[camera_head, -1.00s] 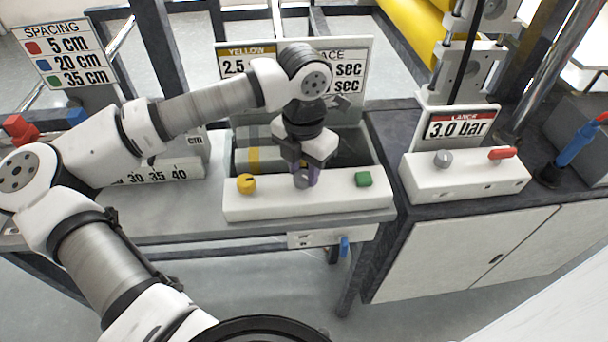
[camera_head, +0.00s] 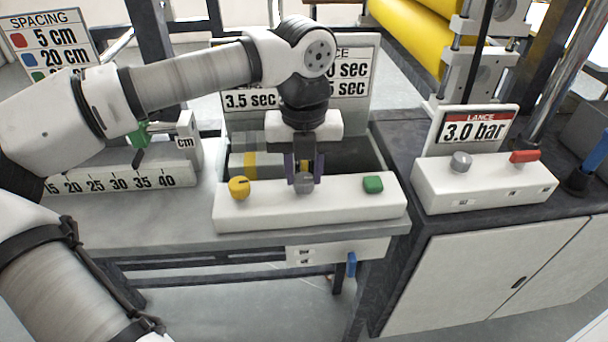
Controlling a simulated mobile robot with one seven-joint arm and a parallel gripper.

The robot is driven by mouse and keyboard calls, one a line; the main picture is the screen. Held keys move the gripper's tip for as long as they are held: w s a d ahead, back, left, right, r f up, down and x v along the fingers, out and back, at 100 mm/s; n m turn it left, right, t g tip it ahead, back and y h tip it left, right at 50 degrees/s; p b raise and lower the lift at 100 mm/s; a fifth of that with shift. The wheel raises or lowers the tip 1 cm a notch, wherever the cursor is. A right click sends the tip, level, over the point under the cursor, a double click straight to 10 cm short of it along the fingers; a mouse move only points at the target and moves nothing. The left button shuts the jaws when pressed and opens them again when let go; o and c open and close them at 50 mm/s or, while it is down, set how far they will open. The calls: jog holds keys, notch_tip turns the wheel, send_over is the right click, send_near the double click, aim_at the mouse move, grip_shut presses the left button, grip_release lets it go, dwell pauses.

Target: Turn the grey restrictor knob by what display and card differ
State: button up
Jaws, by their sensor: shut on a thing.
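My gripper (camera_head: 304,178) points down and is shut on a grey knob (camera_head: 304,185) in the middle of the white control box (camera_head: 350,211). The fingers cover most of that knob, so its pointer cannot be read. A second grey knob (camera_head: 461,160) stands free on the right-hand white box (camera_head: 480,190). Behind that box a display (camera_head: 473,130) is headed LANCE and reads 3.0 bar. The card (camera_head: 362,100) behind my arm is partly covered; "3.5 sec" shows at its left, and cut-off "sec" values show at its right.
A yellow knob (camera_head: 239,187) and a green button (camera_head: 373,184) flank the gripped knob. A red handle (camera_head: 524,156) is on the right-hand box. A SPACING card (camera_head: 48,45) and a centimetre scale (camera_head: 120,183) stand at left. A dark trough lies behind the control box.

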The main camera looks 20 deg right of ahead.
aim_at(304, 176)
dwell(0.4)
jog(key=o, duration=1)
notch_tip(304, 176, up, 14)
jog(key=shift+f, duration=0.1)
dwell(0.3)
